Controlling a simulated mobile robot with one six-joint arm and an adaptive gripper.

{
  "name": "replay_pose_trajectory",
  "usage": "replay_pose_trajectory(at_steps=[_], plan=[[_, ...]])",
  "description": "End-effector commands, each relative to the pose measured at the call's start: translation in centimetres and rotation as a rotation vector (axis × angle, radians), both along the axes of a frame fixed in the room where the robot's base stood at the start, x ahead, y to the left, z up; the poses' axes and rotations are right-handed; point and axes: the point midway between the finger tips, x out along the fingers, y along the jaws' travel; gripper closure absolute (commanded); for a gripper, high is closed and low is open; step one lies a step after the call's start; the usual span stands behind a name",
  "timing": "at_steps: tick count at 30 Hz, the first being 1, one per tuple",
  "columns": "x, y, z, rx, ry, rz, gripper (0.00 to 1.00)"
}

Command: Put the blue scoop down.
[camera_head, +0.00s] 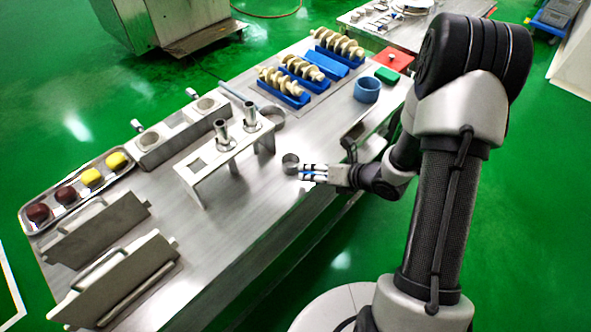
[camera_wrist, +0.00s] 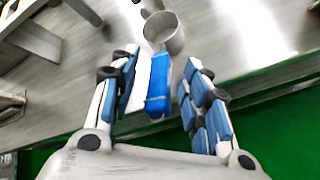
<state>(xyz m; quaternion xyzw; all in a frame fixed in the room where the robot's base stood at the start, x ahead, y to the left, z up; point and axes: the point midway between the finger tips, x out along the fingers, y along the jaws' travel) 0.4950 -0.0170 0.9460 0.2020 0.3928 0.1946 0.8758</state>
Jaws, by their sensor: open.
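The blue scoop has a small round metal cup and a blue handle. In the wrist view, its cup (camera_wrist: 164,36) rests on or just above the steel table, and its handle (camera_wrist: 159,86) lies between my fingers. My gripper (camera_wrist: 162,66) is open, with a gap showing on the right side of the handle; the left finger is very close to it. In the head view, the scoop's cup (camera_head: 290,162) is near the table's front edge, just left of my gripper (camera_head: 308,173). The handle is mostly hidden there by my fingers.
A metal stand (camera_head: 222,150) with two nozzles stands left of the scoop. Another metal cup (camera_head: 272,114) lies behind it. The table (camera_head: 255,215) drops off to green floor in front.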

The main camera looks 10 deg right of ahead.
Motion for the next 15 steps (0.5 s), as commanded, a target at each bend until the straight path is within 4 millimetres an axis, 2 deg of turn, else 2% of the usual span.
replay_pose_trajectory(at_steps=[5,12,15], plan=[[0.5,0.5,-0.8,0.0,0.001,0.002,0.57],[2.6,2.2,-3.2,0.001,0.001,0.003,0.57],[3.1,2.5,-3.5,0.0,0.001,0.0,0.57]])
